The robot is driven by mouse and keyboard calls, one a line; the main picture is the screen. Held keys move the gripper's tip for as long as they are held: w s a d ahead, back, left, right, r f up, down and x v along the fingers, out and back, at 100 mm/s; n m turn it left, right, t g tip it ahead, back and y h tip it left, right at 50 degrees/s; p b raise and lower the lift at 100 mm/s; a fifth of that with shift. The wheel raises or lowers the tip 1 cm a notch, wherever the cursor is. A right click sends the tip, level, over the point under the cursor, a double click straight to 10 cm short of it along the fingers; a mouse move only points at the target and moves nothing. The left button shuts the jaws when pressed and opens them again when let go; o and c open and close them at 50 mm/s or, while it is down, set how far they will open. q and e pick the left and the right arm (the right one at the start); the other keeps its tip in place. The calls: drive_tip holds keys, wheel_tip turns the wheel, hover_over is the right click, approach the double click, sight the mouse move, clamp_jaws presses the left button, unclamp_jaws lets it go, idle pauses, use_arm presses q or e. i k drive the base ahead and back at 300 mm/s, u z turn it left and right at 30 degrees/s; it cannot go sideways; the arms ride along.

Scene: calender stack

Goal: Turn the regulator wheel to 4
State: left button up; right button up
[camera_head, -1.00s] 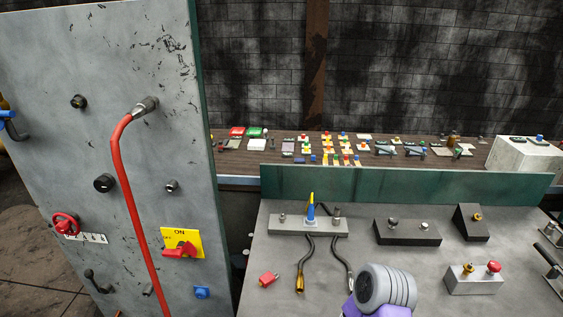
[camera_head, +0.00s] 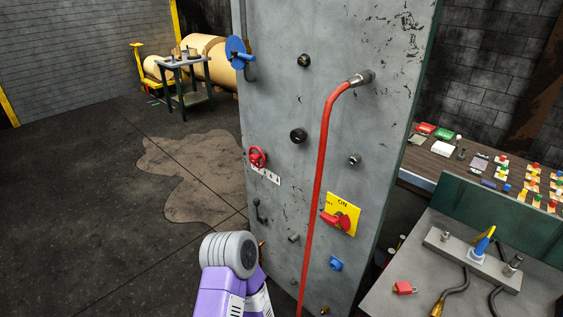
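A small red handwheel (camera_head: 257,157), which looks like the regulator wheel, is mounted at the left edge of the grey upright panel (camera_head: 290,100). A white label plate (camera_head: 266,176) with marks too small to read sits just below it. I cannot tell which number the wheel points to. A larger blue handwheel (camera_head: 238,53) is higher up on the panel's left edge. Neither of my grippers shows. Only a purple and grey link of one of my arms shows at the bottom centre, in front of the panel and below the red wheel.
A red hose (camera_head: 322,170) runs down the panel, beside a yellow plate with a red switch (camera_head: 340,220). A black lever (camera_head: 260,211) is below the wheel. A workbench (camera_head: 400,300) with fittings stands at the right. Open floor (camera_head: 90,220) lies left of the panel.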

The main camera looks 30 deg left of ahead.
sight(255, 158)
drive_tip(key=u, duration=0.2)
drive_tip(key=k, duration=0.95)
drive_tip(key=u, duration=2.2)
drive_tip(key=i, duration=1.9)
drive_tip(key=z, duration=0.95)
drive_tip(key=i, duration=1.1)
drive_tip(key=z, duration=1)
